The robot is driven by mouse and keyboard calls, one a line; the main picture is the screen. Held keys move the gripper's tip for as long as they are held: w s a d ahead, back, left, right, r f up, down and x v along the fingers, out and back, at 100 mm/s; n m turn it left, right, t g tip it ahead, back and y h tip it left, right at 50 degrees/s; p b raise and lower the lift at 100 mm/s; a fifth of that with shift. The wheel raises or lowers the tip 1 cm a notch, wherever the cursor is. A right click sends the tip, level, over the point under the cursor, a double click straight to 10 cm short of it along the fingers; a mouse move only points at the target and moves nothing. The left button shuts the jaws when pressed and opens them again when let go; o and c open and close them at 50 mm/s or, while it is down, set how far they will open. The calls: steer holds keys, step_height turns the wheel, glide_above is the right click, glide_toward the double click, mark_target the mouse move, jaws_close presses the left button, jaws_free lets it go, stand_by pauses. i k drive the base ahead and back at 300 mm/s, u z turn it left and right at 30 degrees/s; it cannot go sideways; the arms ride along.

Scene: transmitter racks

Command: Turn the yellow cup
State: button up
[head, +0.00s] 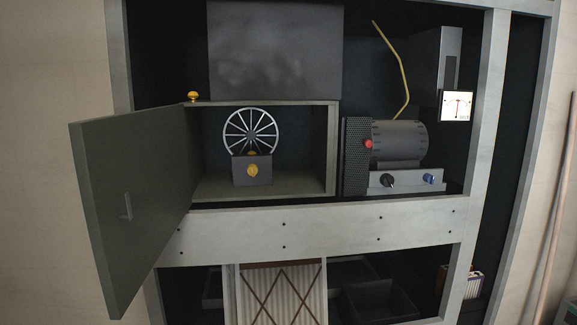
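One is a small yellow rounded piece (252,171) on the front of a dark box (264,163) inside the open compartment. The other is a yellow mushroom-shaped piece (193,96) at the compartment's upper left corner. A spoked wheel (251,126) stands behind the dark box. My gripper is not in view.
A grey-green door (140,200) hangs wide open on the left, projecting toward me. Right of the compartment (333,150) are a motor (400,142), a red button (368,144), a black knob (388,180), a blue knob (430,179) and a meter (456,105).

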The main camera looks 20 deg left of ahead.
mark_target(251, 168)
steer(key=u, duration=0.15)
steer(key=i, duration=0.8)
steer(key=u, duration=0.8)
steer(key=i, duration=0.5)
steer(key=u, duration=0.45)
